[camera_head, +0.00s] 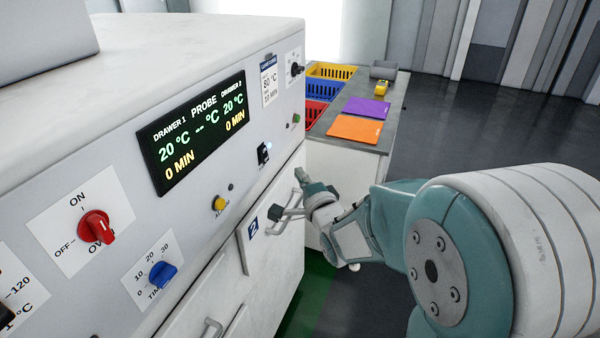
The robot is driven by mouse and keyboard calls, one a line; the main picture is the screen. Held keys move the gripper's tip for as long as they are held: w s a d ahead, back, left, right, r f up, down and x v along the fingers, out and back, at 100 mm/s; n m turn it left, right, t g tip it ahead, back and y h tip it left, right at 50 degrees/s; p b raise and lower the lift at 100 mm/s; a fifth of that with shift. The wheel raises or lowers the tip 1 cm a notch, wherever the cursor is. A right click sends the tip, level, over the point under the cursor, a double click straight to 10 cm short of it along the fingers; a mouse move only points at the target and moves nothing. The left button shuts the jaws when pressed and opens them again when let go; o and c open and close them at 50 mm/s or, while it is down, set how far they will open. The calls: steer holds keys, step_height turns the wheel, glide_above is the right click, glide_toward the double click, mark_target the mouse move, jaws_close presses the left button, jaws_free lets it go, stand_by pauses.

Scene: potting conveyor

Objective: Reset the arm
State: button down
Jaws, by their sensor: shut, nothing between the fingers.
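My arm reaches in from the right side of the view, with its large white and teal joint close to the camera. My gripper (289,196) is small at the far end of the arm, in front of the white oven's drawer front marked 2. It is shut with nothing held. It overlaps the metal handle (291,226) of that drawer in the picture; I cannot tell whether they touch. Part of the gripper is hidden by its own links. The drawer 2 front (262,258) looks closed.
The oven panel (120,185) fills the left, with a red knob (97,226), a blue knob (162,274) and a display (192,134). Behind, a grey-topped counter (341,145) holds red, blue and yellow baskets and purple and orange sheets. Dark floor is clear at right.

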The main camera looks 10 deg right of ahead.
steer(key=s+n+g+h, duration=0.3)
steer(key=s+n+g, duration=0.9)
steer(key=s, duration=1.5)
steer(key=n, duration=0.4)
steer(key=shift+d+n+g, duration=0.15)
steer(key=shift+n+g, duration=0.25)
steer(key=shift+s, duration=0.1)
